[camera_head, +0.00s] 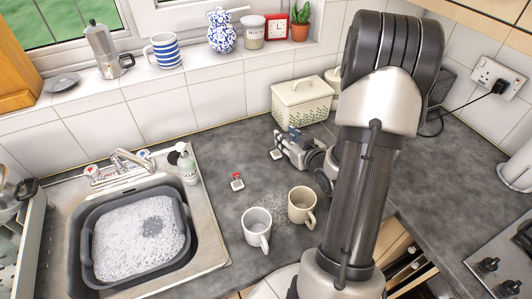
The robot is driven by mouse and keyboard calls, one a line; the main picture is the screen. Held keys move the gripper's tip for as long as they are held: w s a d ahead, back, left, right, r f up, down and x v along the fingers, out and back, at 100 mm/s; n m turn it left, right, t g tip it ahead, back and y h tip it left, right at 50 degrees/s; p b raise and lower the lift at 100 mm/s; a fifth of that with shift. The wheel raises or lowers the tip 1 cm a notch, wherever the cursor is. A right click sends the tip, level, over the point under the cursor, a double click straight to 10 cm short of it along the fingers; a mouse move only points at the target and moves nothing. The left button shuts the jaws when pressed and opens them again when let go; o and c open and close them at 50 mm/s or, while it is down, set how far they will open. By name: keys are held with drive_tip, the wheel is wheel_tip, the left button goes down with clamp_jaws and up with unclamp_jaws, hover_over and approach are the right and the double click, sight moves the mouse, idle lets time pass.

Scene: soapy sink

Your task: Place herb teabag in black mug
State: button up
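A small white teabag with a dark tag (276,155) is on the worktop at the tip of my gripper (281,142). I cannot tell whether the fingers touch it or are open or shut; they are small here. A second teabag with a red tag (237,183) lies to the left and nearer. A pale grey-white mug (257,230) and a cream mug (301,206) stand upright near the front edge. I see no mug that is clearly black. My arm hides part of the worktop on the right.
A lidded cream bread bin (302,100) stands behind my gripper. A soap bottle (188,168) and the sink with a soapy basin (85,215) are on the left. A hob (500,255) is at right. Worktop between sink and mugs is mostly clear.

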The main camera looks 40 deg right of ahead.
wheel_tip(320, 180, down, 7)
drive_tip(key=shift+w+r+b, duration=0.1)
drive_tip(key=shift+b, duration=0.8)
drive_tip(key=shift+w+d, duration=0.15)
drive_tip(key=shift+w, duration=0.2)
drive_tip(key=b+x, duration=0.1)
drive_tip(key=x, duration=0.5)
drive_tip(key=shift+w, duration=0.25)
drive_tip(key=shift+c, duration=0.3)
clamp_jaws()
